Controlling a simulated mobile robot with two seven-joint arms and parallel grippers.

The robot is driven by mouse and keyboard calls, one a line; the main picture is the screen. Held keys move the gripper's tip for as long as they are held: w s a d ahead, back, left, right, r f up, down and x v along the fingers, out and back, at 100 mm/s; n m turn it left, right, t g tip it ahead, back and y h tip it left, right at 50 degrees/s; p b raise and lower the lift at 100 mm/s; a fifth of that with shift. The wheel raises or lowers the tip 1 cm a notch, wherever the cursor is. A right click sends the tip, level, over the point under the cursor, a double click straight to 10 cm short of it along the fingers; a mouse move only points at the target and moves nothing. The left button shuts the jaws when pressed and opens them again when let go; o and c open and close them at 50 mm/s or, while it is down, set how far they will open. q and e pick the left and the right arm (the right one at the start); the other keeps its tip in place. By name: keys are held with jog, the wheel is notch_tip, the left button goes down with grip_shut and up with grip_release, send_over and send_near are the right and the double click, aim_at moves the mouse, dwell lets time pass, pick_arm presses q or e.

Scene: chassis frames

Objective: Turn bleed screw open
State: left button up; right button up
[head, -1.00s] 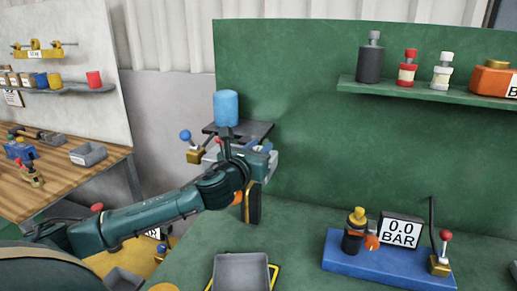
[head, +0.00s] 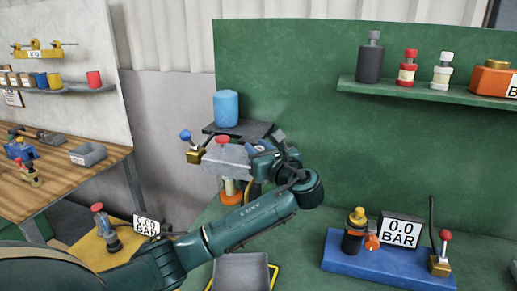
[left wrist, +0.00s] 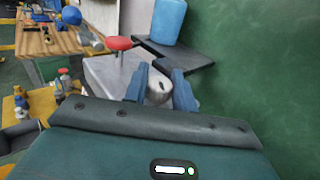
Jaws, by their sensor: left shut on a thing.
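A grey metal block (head: 228,160) stands below a dark shelf, with a red round knob (head: 222,140) on top. My left gripper (head: 252,151) is at the block's right end. In the left wrist view, its blue fingers (left wrist: 159,88) are shut on a rounded metal piece (left wrist: 158,92), which appears to be the bleed screw. The fingers hide its sides, and its turn position cannot be told. My right gripper is not in view.
A blue cylinder (head: 226,108) stands on the dark shelf (head: 252,130) above the block. A valve with a blue ball knob (head: 185,135) is at its left. A blue gauge stand (head: 375,262) is right, and a grey tray (head: 240,271) lies in front.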

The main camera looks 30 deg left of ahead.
pick_arm(q)
jog(key=n+g+y, duration=0.1)
jog(key=g, duration=0.1)
jog(key=n+g, duration=0.2)
jog(key=g, duration=0.1)
jog(key=shift+n+y, duration=0.3)
jog(key=shift+y, duration=0.1)
jog(key=shift+n+g, duration=1.7)
jog(key=shift+g, duration=1.1)
jog(key=o, duration=1)
jog(key=shift+c, duration=0.2)
jog(key=w+d+b, duration=0.1)
jog(key=d+b, duration=0.3)
jog(key=d, duration=0.9)
jog(key=shift+w, duration=0.35)
